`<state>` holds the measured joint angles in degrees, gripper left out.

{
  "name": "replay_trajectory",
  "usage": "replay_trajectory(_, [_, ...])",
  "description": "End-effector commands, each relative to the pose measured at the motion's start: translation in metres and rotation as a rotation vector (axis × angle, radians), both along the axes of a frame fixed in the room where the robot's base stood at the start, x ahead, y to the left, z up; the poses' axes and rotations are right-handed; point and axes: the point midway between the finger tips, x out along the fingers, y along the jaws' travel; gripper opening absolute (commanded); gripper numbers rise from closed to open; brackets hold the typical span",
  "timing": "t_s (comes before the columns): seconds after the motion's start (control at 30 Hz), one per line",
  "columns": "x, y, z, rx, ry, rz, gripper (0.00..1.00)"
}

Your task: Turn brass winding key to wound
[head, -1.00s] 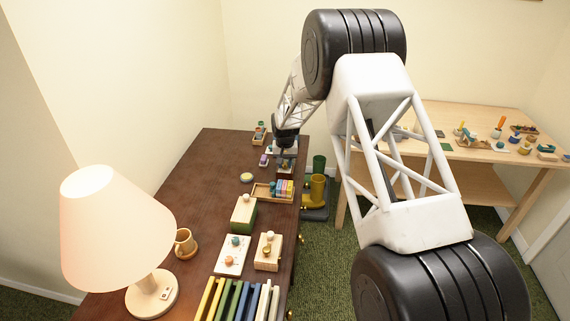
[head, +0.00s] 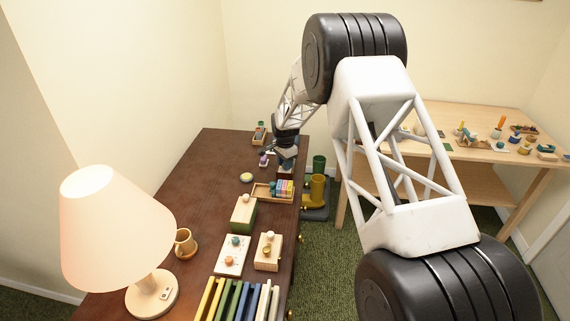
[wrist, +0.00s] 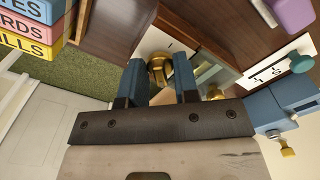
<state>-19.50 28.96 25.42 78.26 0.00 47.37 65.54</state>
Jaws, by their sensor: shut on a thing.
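The brass winding key (wrist: 158,68) shows in the wrist view as a rounded gold-coloured piece between the two blue-padded fingers of my gripper (wrist: 161,88). My gripper is shut on it. The key stands at a pale plate (wrist: 150,42) on a small box; the fingers hide part of it, and I cannot read its setting. In the head view my gripper (head: 286,158) is at the far right part of the dark desk (head: 215,185), and the key is hidden there.
A pale workbench (head: 480,150) with small items stands at right.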

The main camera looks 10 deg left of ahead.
Motion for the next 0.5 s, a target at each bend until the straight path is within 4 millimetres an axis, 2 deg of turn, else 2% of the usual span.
replay_trajectory(0.2, [0.0001,-0.0004,-0.0002,0.000,0.000,-0.148,0.05])
replay_trajectory(0.5, [0.0000,-0.0004,-0.0003,0.000,0.000,-0.245,0.05])
